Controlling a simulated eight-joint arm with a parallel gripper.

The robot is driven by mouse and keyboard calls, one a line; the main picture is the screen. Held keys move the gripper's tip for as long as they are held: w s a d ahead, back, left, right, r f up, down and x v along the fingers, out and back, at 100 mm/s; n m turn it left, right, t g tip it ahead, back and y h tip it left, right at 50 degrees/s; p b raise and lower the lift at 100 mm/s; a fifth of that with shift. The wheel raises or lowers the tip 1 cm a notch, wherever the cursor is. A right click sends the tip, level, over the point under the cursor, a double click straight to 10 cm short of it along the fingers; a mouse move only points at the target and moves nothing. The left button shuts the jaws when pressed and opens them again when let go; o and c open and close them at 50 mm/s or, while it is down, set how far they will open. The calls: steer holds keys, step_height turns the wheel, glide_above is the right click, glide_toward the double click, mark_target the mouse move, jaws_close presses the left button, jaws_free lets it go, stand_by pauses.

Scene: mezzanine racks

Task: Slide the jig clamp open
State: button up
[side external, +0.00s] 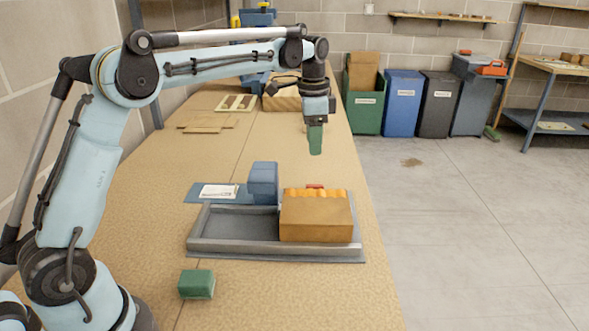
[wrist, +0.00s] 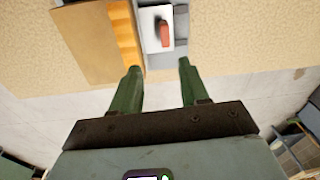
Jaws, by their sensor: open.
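The jig is a grey tray (side external: 237,247) on the bench. A tan block with a scalloped orange top edge (side external: 315,218) sits in its right part. A small red handle (side external: 315,186) shows just behind the block; in the wrist view the red handle (wrist: 165,34) stands on a white plate (wrist: 150,22) beside the block. This looks like the jig clamp; its lower part is hidden from the side. My gripper (side external: 315,152) hangs above and behind the jig. In the wrist view my gripper (wrist: 159,66) has its green fingers apart and empty, with the handle beyond their tips.
A blue block (side external: 263,183) stands at the tray's back edge, near a blue board with a white label (side external: 218,191). A green block (side external: 196,284) lies in front. Flat boards (side external: 205,122) and a wooden box (side external: 283,98) are farther back. The bench's right edge is close to the jig.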

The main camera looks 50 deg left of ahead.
mark_target(315, 185)
steer(key=shift+m+g, duration=0.4)
steer(key=shift+m, duration=0.1)
steer(key=f, duration=0.4)
steer(key=w+f, duration=0.1)
steer(key=f, duration=0.9)
steer(key=shift+w+a+f, duration=0.1)
steer(key=shift+w+a, duration=0.25)
jaws_close()
